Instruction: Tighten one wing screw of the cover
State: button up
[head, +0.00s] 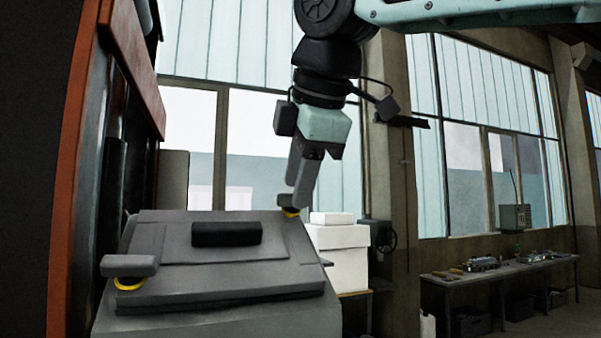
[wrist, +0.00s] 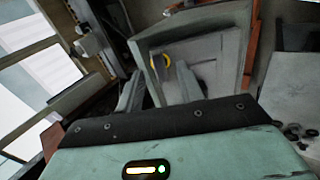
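The cover (head: 165,285) is a grey raised panel with a black handle (head: 226,234) on it. One wing screw (head: 130,266), a grey bar over a yellow ring, sits at its front left corner. The other wing screw (head: 287,201) is at the far right corner, partly hidden by my fingers. My gripper (head: 300,202) points down at this far screw. In the wrist view my gripper (wrist: 161,76) has its two fingers apart, with the screw's yellow ring (wrist: 166,62) in line with the gap, beyond the tips. Whether a finger touches the screw I cannot tell.
An orange-red frame (head: 70,170) rises close at the left. White boxes (head: 340,255) stand behind the cover to the right. A workbench (head: 500,268) with parts runs along the right wall under the windows. The air right of my gripper is clear.

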jog(key=shift+b+x, duration=0.35)
jog(key=shift+x, duration=0.9)
grip_shut()
jog(key=m, duration=0.4)
jog(key=shift+m, duration=0.3)
jog(key=m, duration=0.4)
jog(key=shift+m, duration=0.3)
